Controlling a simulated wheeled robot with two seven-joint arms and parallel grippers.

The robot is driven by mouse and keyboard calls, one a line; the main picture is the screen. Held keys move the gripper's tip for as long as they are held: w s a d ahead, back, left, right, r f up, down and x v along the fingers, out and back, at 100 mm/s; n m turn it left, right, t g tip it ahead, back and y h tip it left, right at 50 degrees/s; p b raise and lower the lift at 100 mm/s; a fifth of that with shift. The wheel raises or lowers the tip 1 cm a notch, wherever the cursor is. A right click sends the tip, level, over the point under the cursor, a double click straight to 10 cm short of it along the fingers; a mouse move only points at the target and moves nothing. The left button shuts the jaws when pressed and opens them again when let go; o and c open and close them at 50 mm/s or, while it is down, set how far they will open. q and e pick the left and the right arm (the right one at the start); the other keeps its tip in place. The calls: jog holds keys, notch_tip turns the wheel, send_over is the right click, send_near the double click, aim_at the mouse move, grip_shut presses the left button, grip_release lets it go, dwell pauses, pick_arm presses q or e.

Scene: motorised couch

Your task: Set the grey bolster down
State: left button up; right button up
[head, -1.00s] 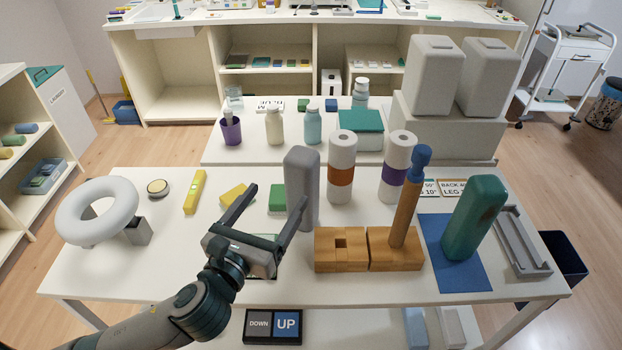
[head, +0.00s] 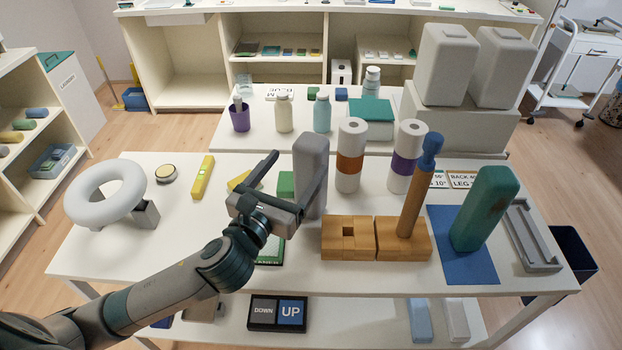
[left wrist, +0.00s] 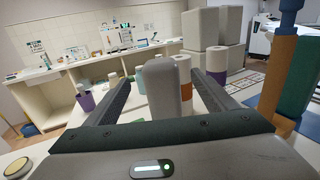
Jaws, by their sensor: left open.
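The grey bolster (head: 312,160) stands upright on the near white table, just behind the left end of the wooden block. My left gripper (head: 298,166) is open, close in front of and to the left of the bolster. In the head view, its right finger overlaps the bolster's lower part and hides some of its base. In the left wrist view, the bolster (left wrist: 162,88) shows upright between the two spread fingers, with gaps on both sides. I cannot tell whether a finger touches it. My right gripper is not in view.
A wooden block (head: 348,240) with a slot stands close to the bolster. A brown peg (head: 412,205) with a blue head stands right of it. Rolls with orange (head: 350,163) and purple (head: 405,164) bands stand behind. A white ring (head: 77,205) rests at the left.

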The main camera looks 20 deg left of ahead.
aim_at(304, 156)
pick_arm(q)
jog(key=w, duration=0.2)
jog(key=w+p, duration=0.1)
jog(key=w, duration=0.1)
jog(key=w+d, duration=0.1)
jog(key=w, duration=0.2)
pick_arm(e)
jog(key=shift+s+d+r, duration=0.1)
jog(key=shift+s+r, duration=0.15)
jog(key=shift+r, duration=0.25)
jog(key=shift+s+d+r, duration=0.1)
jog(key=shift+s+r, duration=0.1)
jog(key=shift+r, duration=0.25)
pick_arm(q)
jog(key=shift+w+p, duration=0.1)
jog(key=shift+p, duration=0.2)
jog(key=shift+w+f, duration=0.2)
jog(key=shift+w, duration=0.4)
jog(key=w, duration=0.1)
jog(key=w+p, duration=0.1)
jog(key=shift+w+d+f, duration=0.15)
jog(key=shift+w+f, duration=0.15)
jog(key=shift+w, duration=0.1)
jog(key=shift+w+d+f+p, duration=0.15)
jog(key=shift+w+p, duration=0.15)
jog(key=shift+w, duration=0.2)
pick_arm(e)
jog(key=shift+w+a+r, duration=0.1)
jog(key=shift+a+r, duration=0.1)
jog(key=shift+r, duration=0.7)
